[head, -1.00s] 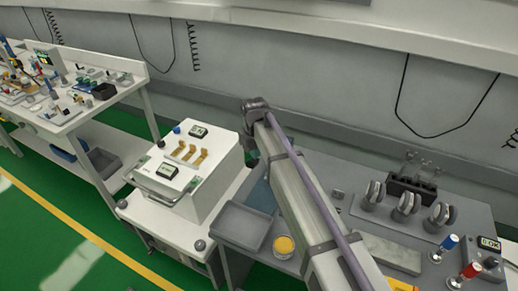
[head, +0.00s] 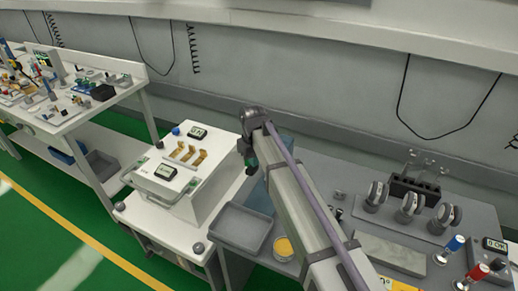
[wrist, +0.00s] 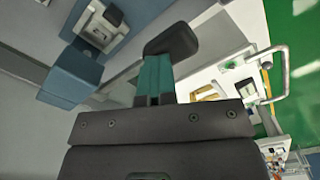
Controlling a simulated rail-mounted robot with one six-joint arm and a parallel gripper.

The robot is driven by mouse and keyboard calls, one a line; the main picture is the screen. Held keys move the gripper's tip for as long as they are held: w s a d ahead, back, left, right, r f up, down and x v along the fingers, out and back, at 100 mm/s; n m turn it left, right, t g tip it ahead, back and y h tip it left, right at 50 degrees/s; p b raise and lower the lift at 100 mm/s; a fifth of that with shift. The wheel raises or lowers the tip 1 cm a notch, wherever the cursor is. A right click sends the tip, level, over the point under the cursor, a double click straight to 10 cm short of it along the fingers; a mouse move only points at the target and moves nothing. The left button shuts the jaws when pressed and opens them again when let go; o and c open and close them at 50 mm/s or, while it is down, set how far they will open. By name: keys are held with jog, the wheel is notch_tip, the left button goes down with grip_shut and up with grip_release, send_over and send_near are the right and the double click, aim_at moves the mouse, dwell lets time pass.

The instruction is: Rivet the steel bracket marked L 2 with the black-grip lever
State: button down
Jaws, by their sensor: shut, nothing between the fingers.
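My gripper (head: 249,163) hangs at the far end of my arm, right of the white cart unit and above the grey tray. My arm hides part of the bench. A grey fixture on a blue block (wrist: 72,72) shows at upper left in the wrist view; I cannot read any marking on it.
The white cart unit (head: 205,195) carries gold-coloured brackets (head: 190,152) and two displays. A grey tray (head: 238,228) and a yellow-topped pot (head: 283,247) stand near it. Round grey clamps (head: 408,203) and blue- and red-topped handles (head: 455,243) stand at right.

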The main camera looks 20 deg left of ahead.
jog(key=shift+s+f, duration=0.15)
jog(key=shift+f, duration=0.25)
jog(key=shift+s+f+b, duration=0.1)
jog(key=shift+f+b, duration=0.6)
jog(key=shift+b, duration=0.2)
notch_tip(320, 180, up, 13)
jog(key=p, duration=1.3)
jog(key=shift+r, duration=0.2)
